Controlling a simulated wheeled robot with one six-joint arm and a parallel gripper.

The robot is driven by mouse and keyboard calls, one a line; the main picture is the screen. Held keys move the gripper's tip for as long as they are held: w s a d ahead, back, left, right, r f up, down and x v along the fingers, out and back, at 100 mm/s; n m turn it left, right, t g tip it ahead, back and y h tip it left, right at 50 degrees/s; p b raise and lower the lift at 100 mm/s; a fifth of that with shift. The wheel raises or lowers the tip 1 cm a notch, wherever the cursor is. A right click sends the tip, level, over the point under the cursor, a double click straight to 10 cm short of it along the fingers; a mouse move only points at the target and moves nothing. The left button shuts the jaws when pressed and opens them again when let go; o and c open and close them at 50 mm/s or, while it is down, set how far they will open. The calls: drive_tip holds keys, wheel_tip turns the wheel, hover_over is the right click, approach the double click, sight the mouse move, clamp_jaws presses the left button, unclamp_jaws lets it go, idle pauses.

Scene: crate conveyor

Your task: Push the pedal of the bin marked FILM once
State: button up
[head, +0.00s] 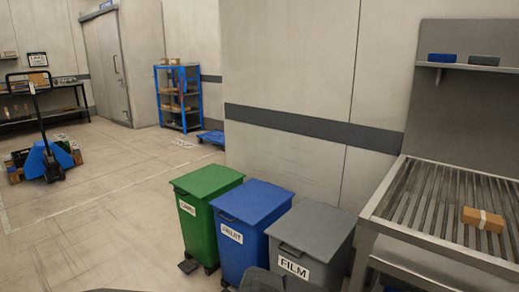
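The grey bin marked FILM (318,236) stands at the bottom centre-right of the head view, rightmost in a row of 3 bins. Its lid is shut and its white FILM label (293,268) faces forward. Its lower part and its pedal do not show; the frame edge and a dark grey shape at the bottom hide that area. My gripper is not in view.
A blue bin (243,237) and a green bin (204,209) stand left of it, lids shut. The green bin's dark pedal (188,266) sticks out at floor level. A roller conveyor (385,215) carrying a parcel (482,218) is close on the right.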

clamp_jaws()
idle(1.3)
